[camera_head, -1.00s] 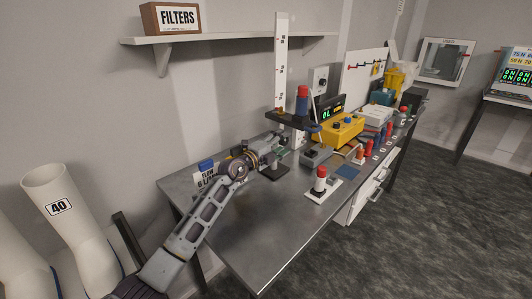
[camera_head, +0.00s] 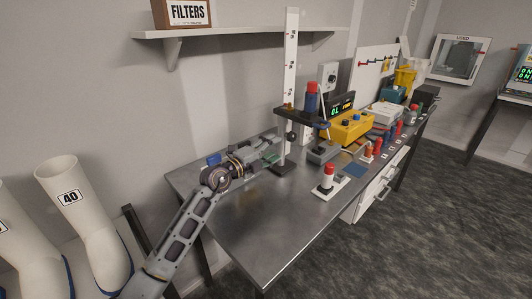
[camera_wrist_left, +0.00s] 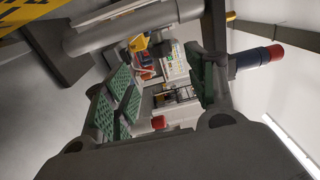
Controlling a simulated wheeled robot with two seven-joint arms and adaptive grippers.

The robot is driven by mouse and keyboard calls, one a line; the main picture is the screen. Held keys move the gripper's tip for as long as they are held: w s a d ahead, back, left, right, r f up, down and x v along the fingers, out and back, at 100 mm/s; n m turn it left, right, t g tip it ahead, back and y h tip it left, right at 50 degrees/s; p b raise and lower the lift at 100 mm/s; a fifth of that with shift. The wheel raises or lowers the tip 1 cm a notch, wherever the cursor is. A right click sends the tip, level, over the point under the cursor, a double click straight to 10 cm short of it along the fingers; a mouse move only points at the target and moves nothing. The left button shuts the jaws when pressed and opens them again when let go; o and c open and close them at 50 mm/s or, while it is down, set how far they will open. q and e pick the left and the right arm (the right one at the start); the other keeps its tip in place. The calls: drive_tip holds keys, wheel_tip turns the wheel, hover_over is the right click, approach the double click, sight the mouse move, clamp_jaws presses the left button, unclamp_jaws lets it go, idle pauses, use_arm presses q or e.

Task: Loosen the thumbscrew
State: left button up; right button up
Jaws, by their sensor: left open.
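The thumbscrew appears to be the small black knob (camera_head: 291,136) on the upright white post (camera_head: 291,60), just below the dark platform (camera_head: 296,117). A blue cylinder with a red cap (camera_head: 311,98) stands on that platform. My left gripper (camera_head: 272,151) is to the left of the post and slightly below the knob, apart from it. In the left wrist view its green-padded fingers (camera_wrist_left: 160,92) are spread with nothing between the pads. The red-capped cylinder (camera_wrist_left: 258,57) shows there beyond the right finger. I cannot make out the knob clearly in that view. My right gripper is not in view.
A red-and-white cylinder (camera_head: 328,177) stands on a white plate at the bench's front edge. A yellow box (camera_head: 346,128) and several small bottles fill the right side. The near part of the metal bench (camera_head: 255,225) is clear. A shelf (camera_head: 230,32) overhangs the back.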

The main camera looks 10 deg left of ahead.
use_arm(q)
drive_tip(key=shift+v, duration=1.2)
drive_tip(key=shift+s, duration=0.15)
